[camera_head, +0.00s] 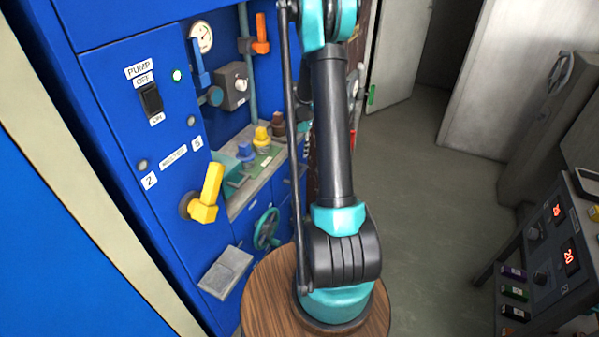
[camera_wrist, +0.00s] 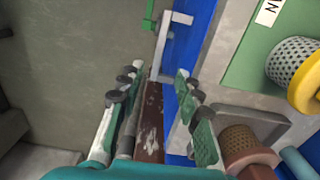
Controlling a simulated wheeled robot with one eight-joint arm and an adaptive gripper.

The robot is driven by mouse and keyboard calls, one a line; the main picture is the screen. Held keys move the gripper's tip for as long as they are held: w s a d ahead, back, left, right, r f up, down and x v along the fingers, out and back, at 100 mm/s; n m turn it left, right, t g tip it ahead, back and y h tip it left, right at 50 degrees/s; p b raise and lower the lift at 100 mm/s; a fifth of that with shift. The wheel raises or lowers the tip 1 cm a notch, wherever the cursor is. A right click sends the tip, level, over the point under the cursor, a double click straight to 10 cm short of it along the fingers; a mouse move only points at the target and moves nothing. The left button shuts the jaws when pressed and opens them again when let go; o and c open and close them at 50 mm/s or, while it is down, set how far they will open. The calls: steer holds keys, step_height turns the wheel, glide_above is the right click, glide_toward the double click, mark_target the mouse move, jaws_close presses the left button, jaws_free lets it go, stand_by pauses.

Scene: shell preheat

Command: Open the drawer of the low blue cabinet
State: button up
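The low blue cabinet (camera_head: 257,207) stands below the grey worktop in the head view, partly behind my arm. Its front carries a teal handwheel (camera_head: 266,229). I cannot make out the drawer for certain. In the wrist view, my gripper (camera_wrist: 158,80) is open, its two padded fingers apart with nothing held between them. A narrow blue face (camera_wrist: 198,30) with a grey bar handle (camera_wrist: 163,45) shows ahead of the fingertips; I cannot tell whether this is the drawer. In the head view the gripper is hidden behind my arm.
The worktop (camera_wrist: 240,95) and a green panel (camera_wrist: 245,70) with a yellow-rimmed mesh cup (camera_wrist: 296,68) lie to the right in the wrist view. A brown rusty strip (camera_wrist: 151,125) runs between the fingers. Open floor (camera_head: 430,210) lies right of my arm, before a dark console (camera_head: 560,250).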

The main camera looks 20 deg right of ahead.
mark_target(300, 174)
step_height(300, 174, down, 12)
steer(key=shift+r, duration=0.15)
stand_by(0.4)
jaws_close()
